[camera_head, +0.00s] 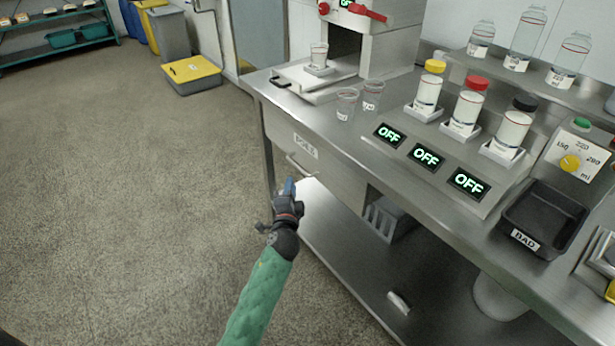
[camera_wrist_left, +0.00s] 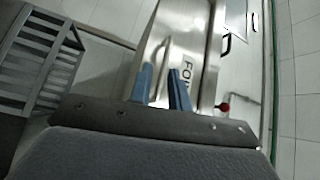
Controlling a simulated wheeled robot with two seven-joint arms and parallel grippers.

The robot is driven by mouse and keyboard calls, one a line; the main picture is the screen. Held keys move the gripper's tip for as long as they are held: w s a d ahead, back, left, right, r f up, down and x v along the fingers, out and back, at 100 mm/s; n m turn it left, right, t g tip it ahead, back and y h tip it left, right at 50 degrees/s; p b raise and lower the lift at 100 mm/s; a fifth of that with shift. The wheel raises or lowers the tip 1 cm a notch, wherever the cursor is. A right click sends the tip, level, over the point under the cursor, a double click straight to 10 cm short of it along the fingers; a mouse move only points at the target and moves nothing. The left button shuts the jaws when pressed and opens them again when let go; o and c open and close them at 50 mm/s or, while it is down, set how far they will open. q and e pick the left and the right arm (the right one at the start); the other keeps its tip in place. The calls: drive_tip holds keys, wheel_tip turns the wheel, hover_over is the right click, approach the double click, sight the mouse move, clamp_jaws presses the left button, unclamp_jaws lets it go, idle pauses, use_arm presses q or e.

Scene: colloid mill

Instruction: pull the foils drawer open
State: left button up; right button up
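The foils drawer (camera_head: 335,178) is a steel front under the bench top, with a label reading FOILS (camera_head: 306,145) and a bar handle (camera_head: 298,165). It looks shut, flush with the bench. My left gripper (camera_head: 289,186) is just in front of the handle, its blue fingers pointing at the drawer. In the left wrist view the drawer front (camera_wrist_left: 203,45) lies ahead, and the handle (camera_wrist_left: 163,58) shows beyond the gap between the two parted fingers (camera_wrist_left: 162,88). The fingers are open and empty; whether either touches the handle I cannot tell. My right gripper is not in view.
The steel bench top (camera_head: 385,165) carries clear cups (camera_head: 346,104), several capped bottles, OFF displays (camera_head: 426,156) and a black BAD tray (camera_head: 545,218). A lower shelf (camera_head: 350,250) holds a slotted grey crate (camera_head: 383,218).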

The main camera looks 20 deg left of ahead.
sight(298, 166)
use_arm(q)
drive_tip(key=shift+m+t+h, duration=0.4)
drive_tip(key=shift+m, duration=0.4)
drive_tip(key=shift+w+r+p, duration=0.1)
drive_tip(key=shift+w+r, duration=0.25)
drive_tip(key=shift+w, duration=0.95)
drive_tip(key=shift+w+r+p, duration=0.1)
drive_tip(key=shift+w+r, duration=0.25)
drive_tip(key=shift+w, duration=0.9)
drive_tip(key=shift+w+r+p, duration=0.1)
drive_tip(key=shift+w+r, duration=0.25)
drive_tip(key=shift+w, duration=0.95)
clamp_jaws()
